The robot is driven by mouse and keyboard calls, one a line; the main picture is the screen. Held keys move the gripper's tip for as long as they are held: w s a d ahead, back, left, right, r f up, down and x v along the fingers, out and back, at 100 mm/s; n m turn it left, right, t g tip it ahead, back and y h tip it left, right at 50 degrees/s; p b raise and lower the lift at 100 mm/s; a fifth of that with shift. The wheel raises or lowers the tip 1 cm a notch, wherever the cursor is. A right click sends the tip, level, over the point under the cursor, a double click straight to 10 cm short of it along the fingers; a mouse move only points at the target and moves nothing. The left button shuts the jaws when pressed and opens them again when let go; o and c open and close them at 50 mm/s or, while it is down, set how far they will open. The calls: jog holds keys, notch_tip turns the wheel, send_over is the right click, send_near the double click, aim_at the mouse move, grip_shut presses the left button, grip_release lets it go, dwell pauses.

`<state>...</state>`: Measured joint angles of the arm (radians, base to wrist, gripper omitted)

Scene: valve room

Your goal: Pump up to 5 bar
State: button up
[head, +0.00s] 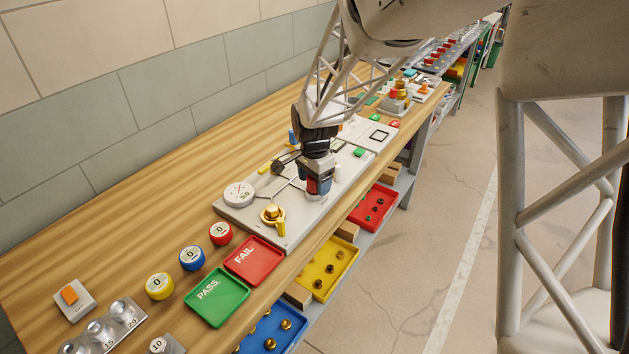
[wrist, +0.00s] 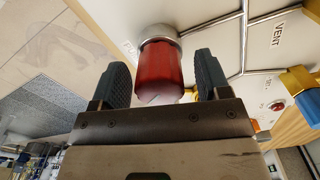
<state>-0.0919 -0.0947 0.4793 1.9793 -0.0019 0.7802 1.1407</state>
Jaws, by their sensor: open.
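A pale panel (head: 285,237) lies on the wooden bench, with a round white dial gauge (head: 239,194) at its left end. The gauge's reading is too small to make out. My gripper (head: 318,187) points down over the panel, right of the gauge. In the wrist view, a red cylindrical knob (wrist: 160,72) on a grey collar stands between my two open fingers, with a visible gap at each side. A label beside it is mostly hidden and starts with "PU". A "VENT" label (wrist: 280,35) is on the panel.
A brass fitting with a yellow handle (head: 272,214) stands near the gauge. A red FAIL tray (head: 254,261) and a green PASS tray (head: 217,297) lie at the panel's left. Colored bins, including a yellow one (head: 346,258), sit below the bench's front edge.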

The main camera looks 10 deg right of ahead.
jog(key=shift+r, duration=3.75)
jog(key=shift+s+d+r, duration=0.15)
jog(key=shift+s+r, duration=0.2)
jog(key=shift+s, duration=0.05)
jog(key=s+d+r+n+t, duration=0.1)
jog(key=s+d+r+n, duration=0.1)
jog(key=s, duration=0.8)
jog(key=s+d+r+n, duration=0.1)
jog(key=s+r+n, duration=0.3)
jog(key=s, duration=0.6)
jog(key=s+d+r+n+t, duration=0.1)
jog(key=s+n, duration=0.4)
jog(key=s, duration=0.5)
jog(key=shift+s+d+r+n+t, duration=0.3)
jog(key=shift+s+d+r+n, duration=0.1)
jog(key=shift+d+r, duration=0.5)
